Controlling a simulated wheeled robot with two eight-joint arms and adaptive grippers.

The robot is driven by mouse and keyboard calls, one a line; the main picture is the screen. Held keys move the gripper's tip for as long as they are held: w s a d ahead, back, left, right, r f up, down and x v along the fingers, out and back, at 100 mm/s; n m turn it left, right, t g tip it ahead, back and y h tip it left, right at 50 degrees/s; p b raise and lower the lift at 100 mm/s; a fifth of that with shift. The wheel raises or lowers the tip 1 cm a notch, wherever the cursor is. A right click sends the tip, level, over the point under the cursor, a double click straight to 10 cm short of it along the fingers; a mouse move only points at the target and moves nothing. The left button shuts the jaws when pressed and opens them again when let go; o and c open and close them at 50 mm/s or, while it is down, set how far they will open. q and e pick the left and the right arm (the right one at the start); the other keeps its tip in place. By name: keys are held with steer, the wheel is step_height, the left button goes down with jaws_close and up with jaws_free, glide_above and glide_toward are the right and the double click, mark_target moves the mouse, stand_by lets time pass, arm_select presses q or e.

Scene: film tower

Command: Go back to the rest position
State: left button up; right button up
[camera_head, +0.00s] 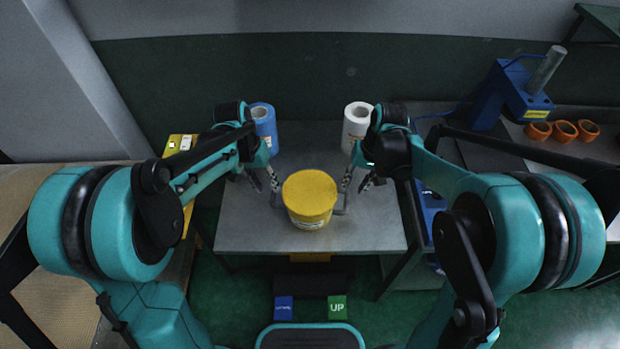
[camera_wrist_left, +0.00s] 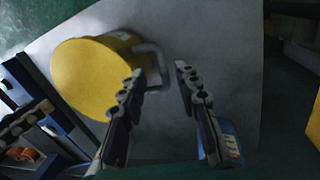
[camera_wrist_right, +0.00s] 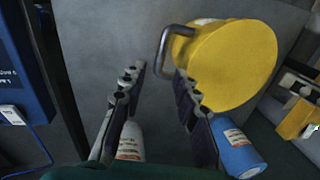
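A yellow round container (camera_head: 310,198) with side handles stands upright on the grey table (camera_head: 250,228), between my two grippers. My left gripper (camera_head: 264,186) is at its left side. My right gripper (camera_head: 356,184) is at the container's right side.
A blue roll (camera_head: 264,128) and a white roll (camera_head: 356,124) stand behind the container near the grippers. A blue device (camera_head: 510,92) and several orange rings (camera_head: 564,131) are on the right bench. A yellow box (camera_head: 180,144) is at the left. The table's front part is clear.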

arm_select(q)
steer(key=shift+r, duration=0.1)
stand_by(0.4)
